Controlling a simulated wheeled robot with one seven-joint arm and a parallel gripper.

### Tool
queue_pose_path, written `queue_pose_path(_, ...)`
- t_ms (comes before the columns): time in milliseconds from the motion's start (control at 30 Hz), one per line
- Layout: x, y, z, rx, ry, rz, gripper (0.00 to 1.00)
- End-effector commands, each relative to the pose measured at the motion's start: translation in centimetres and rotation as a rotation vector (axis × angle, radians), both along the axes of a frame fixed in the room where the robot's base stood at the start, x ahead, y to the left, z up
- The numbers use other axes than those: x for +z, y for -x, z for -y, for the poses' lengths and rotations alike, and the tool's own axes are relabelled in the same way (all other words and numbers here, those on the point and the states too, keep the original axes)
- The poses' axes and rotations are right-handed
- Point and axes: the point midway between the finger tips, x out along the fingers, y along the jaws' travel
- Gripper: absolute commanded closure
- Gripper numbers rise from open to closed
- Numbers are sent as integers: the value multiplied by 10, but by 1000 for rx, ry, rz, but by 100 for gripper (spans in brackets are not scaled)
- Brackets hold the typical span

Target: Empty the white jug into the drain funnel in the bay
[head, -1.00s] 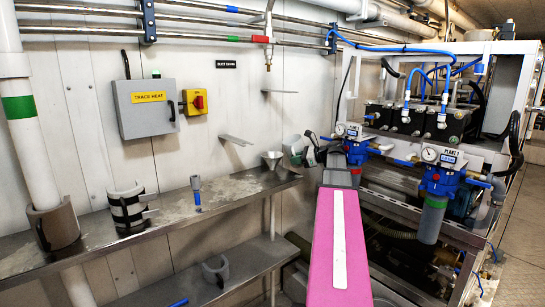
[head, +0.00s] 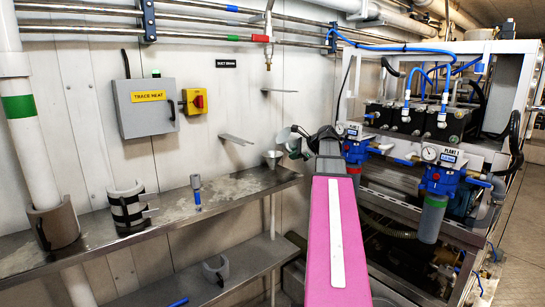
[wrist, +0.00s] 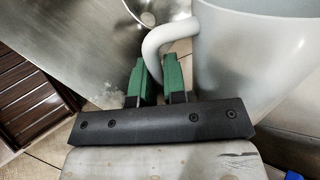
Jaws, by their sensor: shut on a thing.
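The white jug (wrist: 250,55) fills the upper right of the wrist view, with its curved handle (wrist: 163,38) toward the left. My gripper (wrist: 157,72) has its green fingers shut around the lower part of this handle. The metal drain funnel (wrist: 160,8) shows at the top of the wrist view, left of the jug and apart from it in the picture. In the head view the funnel (head: 272,156) stands at the right end of the shelf. The jug's contents are not visible.
The steel shelf (head: 168,205) runs along the wall and carries a small grey-and-blue fitting (head: 196,191) and pipe clamps. The blue-filter plant frame (head: 440,185) stands close to the right of my arm.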

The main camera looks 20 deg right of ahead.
Motion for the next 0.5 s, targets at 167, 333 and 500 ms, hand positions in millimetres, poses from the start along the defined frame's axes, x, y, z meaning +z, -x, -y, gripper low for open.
queue_pose_path(167, -1, 0, 0, -1, 23, 6, 100)
queue_pose_path(333, -2, 0, 1, -4, 46, 8, 100)
queue_pose_path(500, -3, 0, 2, -5, 68, 13, 100)
